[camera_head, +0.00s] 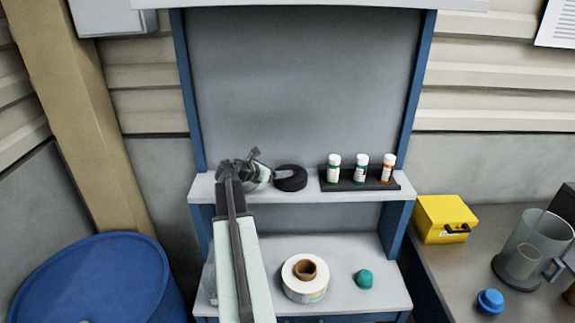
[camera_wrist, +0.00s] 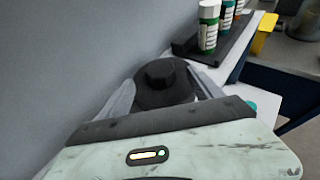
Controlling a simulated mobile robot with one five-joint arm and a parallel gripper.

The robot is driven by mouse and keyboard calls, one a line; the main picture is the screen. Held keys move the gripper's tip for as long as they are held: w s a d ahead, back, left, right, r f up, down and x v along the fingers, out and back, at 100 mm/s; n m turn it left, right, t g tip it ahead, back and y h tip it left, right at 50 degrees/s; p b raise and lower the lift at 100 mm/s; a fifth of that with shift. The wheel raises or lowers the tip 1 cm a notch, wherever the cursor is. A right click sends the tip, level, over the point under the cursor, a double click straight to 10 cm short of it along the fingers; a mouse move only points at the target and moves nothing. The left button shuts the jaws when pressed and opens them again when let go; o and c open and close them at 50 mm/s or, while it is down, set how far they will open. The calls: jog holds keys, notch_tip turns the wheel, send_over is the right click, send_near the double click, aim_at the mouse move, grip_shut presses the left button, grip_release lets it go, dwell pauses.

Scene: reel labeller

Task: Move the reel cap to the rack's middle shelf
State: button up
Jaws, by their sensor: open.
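The reel cap, a black round disc (camera_head: 290,178) with a raised hub, lies on the rack's middle shelf (camera_head: 330,190), left of the vials. In the wrist view the cap (camera_wrist: 166,92) shows between the spread fingers. My gripper (camera_head: 264,166) is open, at the left side of the cap over the same shelf. Its fingers flank the cap in the wrist view; whether they touch it I cannot tell.
A black holder (camera_head: 372,186) with three capped vials stands right of the cap. The lower shelf (camera_head: 340,255) carries a white label reel (camera_head: 304,279) and a teal cap (camera_head: 365,280). Blue posts bound the rack. A yellow box (camera_head: 443,218) stands on the right bench.

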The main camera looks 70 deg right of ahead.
jog(key=p+v, duration=0.1)
jog(key=v, duration=0.3)
jog(key=shift+w+a+r, duration=0.1)
jog(key=shift+a, duration=0.15)
jog(key=w+a+f+m+t+y, duration=0.2)
jog(key=w+a+f, duration=0.2)
jog(key=w+a, duration=0.5)
jog(key=w+a+f+m+t+y, duration=0.25)
jog(key=w+a, duration=0.35)
jog(key=a, duration=0.7)
jog(key=w+a+f+m+t+y, duration=0.1)
jog(key=w+a+f+m, duration=0.25)
jog(key=w+a, duration=0.55)
jog(key=a+f+m+y, duration=0.2)
jog(key=a+y, duration=0.1)
jog(key=a, duration=1.6)
jog(key=a+f+m+y, duration=0.2)
jog(key=a+m+y, duration=0.1)
jog(key=a, duration=1.7)
jog(key=shift+s+f+y, duration=0.35)
jog(key=shift+y, duration=0.1)
